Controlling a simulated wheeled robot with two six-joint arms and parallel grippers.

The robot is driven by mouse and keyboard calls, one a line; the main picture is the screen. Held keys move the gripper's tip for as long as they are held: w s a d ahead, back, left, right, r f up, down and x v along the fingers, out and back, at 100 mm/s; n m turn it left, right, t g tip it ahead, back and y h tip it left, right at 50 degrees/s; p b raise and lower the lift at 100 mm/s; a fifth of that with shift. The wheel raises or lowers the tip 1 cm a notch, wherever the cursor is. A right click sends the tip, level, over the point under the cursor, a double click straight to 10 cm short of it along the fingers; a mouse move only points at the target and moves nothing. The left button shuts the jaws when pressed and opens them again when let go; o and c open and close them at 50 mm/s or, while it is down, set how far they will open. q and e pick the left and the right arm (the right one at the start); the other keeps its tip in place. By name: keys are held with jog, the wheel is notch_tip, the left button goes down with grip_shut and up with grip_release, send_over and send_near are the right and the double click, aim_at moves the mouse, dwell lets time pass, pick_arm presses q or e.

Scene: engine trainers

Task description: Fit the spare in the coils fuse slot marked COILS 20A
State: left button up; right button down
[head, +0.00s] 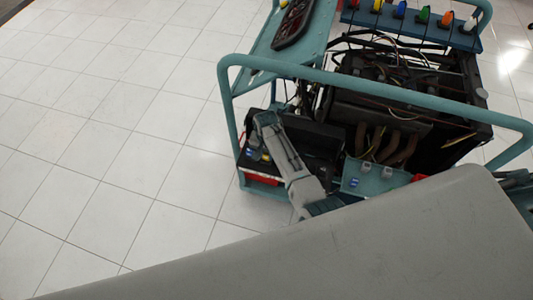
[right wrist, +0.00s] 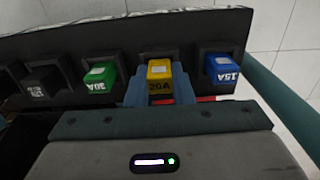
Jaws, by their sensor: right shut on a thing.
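A yellow fuse (right wrist: 159,70) marked 20A is between the blue fingers of my right gripper (right wrist: 158,92) in the right wrist view. The gripper is shut on it. The fuse is at a black socket in the row of the black fuse box (right wrist: 125,35); I cannot tell how deep it sits. No COILS label is readable. In the head view my right gripper (head: 257,150) is small, at the box on the cart's left side. My left gripper is not in view.
A green 30A fuse (right wrist: 97,75) and a blue 15A fuse (right wrist: 222,69) flank the yellow one. A dark fuse (right wrist: 40,83) is further left. A teal tray (head: 374,184) holds small pieces beside the engine (head: 385,95). The cart's teal rail (head: 330,72) crosses above.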

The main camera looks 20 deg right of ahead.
jog(key=shift+f, duration=0.1)
jog(key=c, duration=1.2)
grip_release()
jog(key=shift+f, duration=0.1)
jog(key=shift+s, duration=0.1)
jog(key=shift+s+d+f, duration=0.1)
jog(key=shift+s, duration=0.05)
jog(key=shift+r+p, duration=0.5)
jog(key=shift+p, duration=0.05)
jog(key=shift+d+r+p, duration=0.1)
jog(key=shift+r+p, duration=0.4)
jog(key=shift+w+r+p, duration=0.2)
jog(key=shift+r+p, duration=0.55)
jog(key=shift+r, duration=0.05)
jog(key=shift+r+p, duration=1.9)
jog(key=shift+p, duration=0.2)
jog(key=shift+w+a, duration=0.1)
jog(key=shift+a, duration=0.1)
